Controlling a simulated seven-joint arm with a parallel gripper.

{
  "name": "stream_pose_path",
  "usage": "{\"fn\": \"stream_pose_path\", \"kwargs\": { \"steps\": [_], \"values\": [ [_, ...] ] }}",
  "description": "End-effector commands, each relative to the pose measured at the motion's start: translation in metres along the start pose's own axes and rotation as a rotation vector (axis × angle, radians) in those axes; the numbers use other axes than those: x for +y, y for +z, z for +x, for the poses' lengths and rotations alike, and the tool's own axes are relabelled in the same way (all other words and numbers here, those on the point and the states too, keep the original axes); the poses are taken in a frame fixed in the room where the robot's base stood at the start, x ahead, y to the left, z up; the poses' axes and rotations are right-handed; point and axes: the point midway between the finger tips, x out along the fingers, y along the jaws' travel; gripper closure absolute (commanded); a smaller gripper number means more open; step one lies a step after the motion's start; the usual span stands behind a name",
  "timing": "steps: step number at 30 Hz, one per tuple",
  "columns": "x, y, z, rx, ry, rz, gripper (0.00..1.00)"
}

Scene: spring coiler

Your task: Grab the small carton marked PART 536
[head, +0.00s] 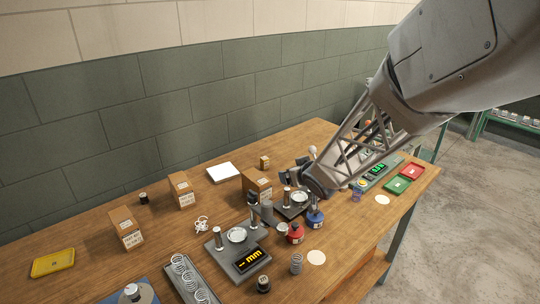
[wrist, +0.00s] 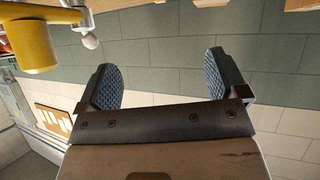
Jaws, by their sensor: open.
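The print is too small to read, so I cannot tell which is PART 536. My gripper (wrist: 164,82) is open and empty in the wrist view, its two padded fingers apart against the wall. In the head view it is a dark shape just right of the middle carton, partly hidden by my arm.
A yellow tray (head: 53,262) lies at left, a white pad (head: 223,172) behind, red (head: 411,171) and green (head: 396,185) trays at right.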

Motion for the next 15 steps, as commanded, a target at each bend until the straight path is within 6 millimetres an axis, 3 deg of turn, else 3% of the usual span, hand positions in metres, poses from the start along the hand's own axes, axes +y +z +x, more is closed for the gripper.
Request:
{"fn": "stream_pose_path", "kwargs": {
  "steps": [1,6,15],
  "values": [
    [-0.008,0.003,0.015,0.018,-0.034,-0.007,0.08],
    [-0.034,0.007,0.051,0.092,-0.152,-0.023,0.08],
    [-0.058,0.012,0.079,0.152,-0.265,-0.027,0.08]
  ]
}}
